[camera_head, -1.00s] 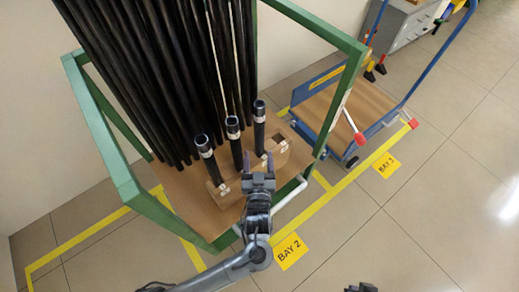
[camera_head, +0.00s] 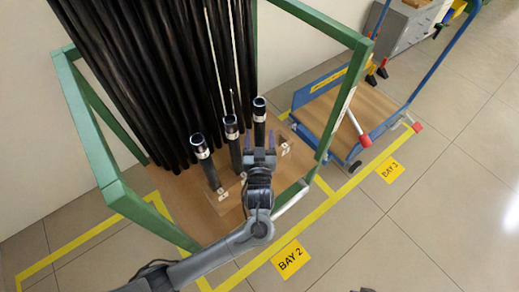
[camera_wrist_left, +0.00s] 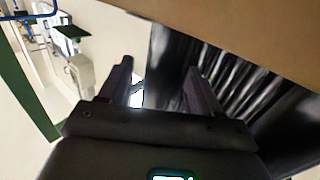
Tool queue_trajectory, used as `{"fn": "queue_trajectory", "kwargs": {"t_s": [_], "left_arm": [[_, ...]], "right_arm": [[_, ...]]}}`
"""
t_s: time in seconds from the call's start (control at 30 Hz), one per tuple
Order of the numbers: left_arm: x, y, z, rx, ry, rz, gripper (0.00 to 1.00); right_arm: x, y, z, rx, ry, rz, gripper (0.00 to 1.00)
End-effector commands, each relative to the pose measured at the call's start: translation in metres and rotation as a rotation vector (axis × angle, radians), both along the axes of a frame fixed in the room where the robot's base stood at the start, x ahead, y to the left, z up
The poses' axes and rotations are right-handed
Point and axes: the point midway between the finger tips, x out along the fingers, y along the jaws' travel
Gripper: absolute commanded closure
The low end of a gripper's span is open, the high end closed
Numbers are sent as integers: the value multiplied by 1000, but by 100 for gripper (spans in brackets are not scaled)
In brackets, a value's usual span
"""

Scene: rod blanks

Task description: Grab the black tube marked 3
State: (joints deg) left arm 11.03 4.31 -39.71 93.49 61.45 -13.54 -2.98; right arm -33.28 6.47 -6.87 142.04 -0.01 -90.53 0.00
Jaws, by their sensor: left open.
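Three short black tubes with pale bands near their tops stand in a row in a wooden block: a left one (camera_head: 205,160), a middle one (camera_head: 232,140) and a right one (camera_head: 259,118). Small white tags on the block are too small to read, so I cannot tell which tube is 3. My left gripper (camera_head: 258,139) is open, its fingers close to the right tube's lower part, one to either side in the picture. I cannot tell whether they touch it. In the left wrist view the fingers (camera_wrist_left: 160,85) are apart. A dark piece at the bottom edge may be my right gripper (camera_head: 366,290).
Several long black rods (camera_head: 170,80) stand behind the tubes in a green frame (camera_head: 92,140). A green post rises to the right of my left gripper. A blue trolley (camera_head: 345,115) stands at right. The tiled floor at lower right is clear.

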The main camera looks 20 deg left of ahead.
Motion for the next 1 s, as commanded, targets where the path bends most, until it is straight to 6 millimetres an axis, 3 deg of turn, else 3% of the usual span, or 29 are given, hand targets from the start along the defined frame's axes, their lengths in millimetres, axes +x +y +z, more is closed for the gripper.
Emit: {"fn": "queue_trajectory", "kwargs": {"t_s": [0.07, 0.4, 0.77, 1.0], "left_arm": [[0, 0, 0, 0, 0, 0, 42], [0, 0, 0, 0, 0, 0, 94], [0, 0, 3, 0, 0, 0, 94], [0, 0, 21, -1, 0, 0, 94]], "right_arm": [[0, 0, 0, 0, 0, 0, 100], [0, -1, 0, -7, -1, 4, 100], [0, -3, 2, -12, -2, 8, 100], [0, -2, 13, -8, -1, 6, 100]]}}
